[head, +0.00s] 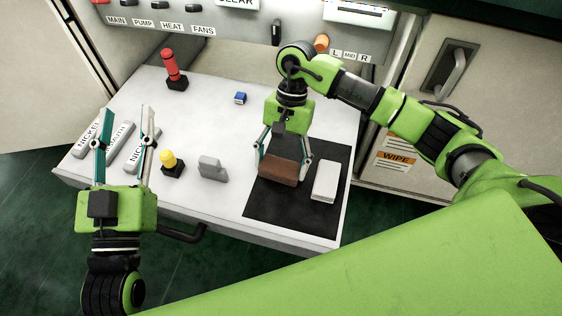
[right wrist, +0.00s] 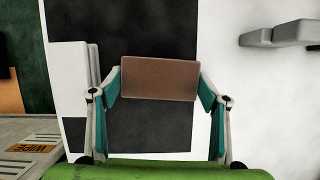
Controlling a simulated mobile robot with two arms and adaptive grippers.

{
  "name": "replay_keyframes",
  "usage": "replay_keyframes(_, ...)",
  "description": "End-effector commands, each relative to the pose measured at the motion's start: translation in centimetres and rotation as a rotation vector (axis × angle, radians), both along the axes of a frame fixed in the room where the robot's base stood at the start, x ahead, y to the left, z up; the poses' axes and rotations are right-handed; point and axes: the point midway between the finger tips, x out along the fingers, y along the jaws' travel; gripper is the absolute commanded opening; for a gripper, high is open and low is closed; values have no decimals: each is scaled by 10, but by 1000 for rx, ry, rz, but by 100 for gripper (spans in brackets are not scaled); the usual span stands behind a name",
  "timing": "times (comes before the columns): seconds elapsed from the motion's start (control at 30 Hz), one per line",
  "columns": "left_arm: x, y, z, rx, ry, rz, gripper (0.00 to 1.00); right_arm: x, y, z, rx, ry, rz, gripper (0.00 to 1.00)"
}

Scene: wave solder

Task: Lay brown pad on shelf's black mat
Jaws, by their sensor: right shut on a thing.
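The brown pad (head: 278,169) is between the fingers of my right gripper (head: 284,158), over the black mat (head: 265,205) on the white shelf (head: 218,216). The right wrist view shows the pad (right wrist: 160,78) gripped at both ends by my right gripper (right wrist: 161,85), with the mat (right wrist: 150,130) behind it. I cannot tell whether the pad touches the mat. My left gripper (head: 124,125) is open and empty over the left end of the shelf, near the bars labelled NICKEL.
A white block (head: 325,181) lies on the mat's right side. A grey block (head: 212,168), yellow-topped piece (head: 171,163), blue cube (head: 240,98) and red-handled piece (head: 173,68) stand on the shelf. The control panel (head: 230,25) rises behind.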

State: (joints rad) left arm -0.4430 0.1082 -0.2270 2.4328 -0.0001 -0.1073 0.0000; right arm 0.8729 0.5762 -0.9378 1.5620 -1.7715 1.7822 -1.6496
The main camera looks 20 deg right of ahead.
Motion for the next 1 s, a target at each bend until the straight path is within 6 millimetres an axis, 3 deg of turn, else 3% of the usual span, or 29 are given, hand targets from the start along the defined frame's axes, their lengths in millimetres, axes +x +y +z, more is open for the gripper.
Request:
replay_keyframes(0.5,-2,-1,8,-10,-37,-2,40,0,0,-2,0,0,0,51)
replay_keyframes(0.53,-2,-1,8,-11,-37,-2,40,0,0,-2,0,0,0,71)
replay_keyframes(0.6,-2,-1,8,-11,-37,-2,40,0,0,-1,0,0,0,88)
replay_keyframes(1.0,-2,-1,7,-10,-35,-3,40,0,0,-2,0,0,0,88)
